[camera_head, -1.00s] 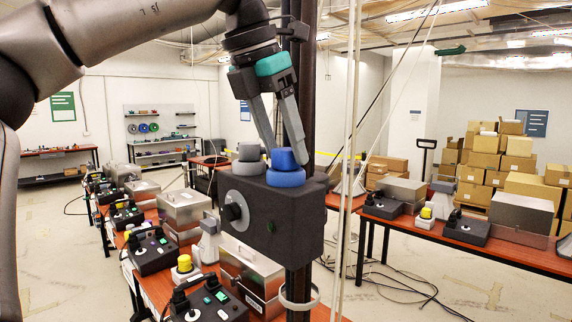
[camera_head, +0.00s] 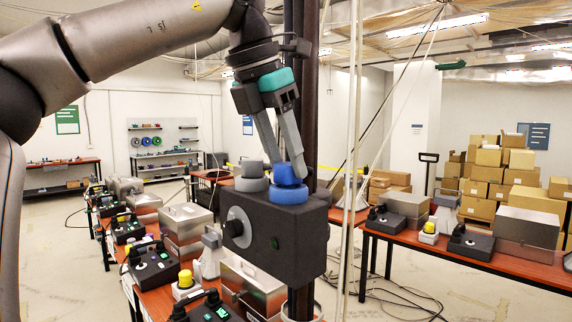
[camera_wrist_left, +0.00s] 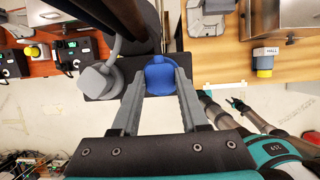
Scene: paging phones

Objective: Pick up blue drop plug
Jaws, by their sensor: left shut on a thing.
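The blue drop plug (camera_head: 288,194) sits on top of a black box (camera_head: 285,243) mounted on a dark pole, at the right of a grey plug (camera_head: 251,179). My left gripper (camera_head: 286,170) reaches down from above and is shut on the blue plug's upper part. In the left wrist view the blue plug (camera_wrist_left: 160,73) lies between the two grey fingertips, one on each side. The grey plug (camera_wrist_left: 93,80) is to its left there, with a grey cord. The fingers hide part of the blue plug.
Pale cables (camera_head: 352,150) hang just right of the box. A wooden table (camera_head: 480,262) with devices stands at right; another row runs behind the box at left. Cardboard boxes (camera_head: 500,175) are stacked far right.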

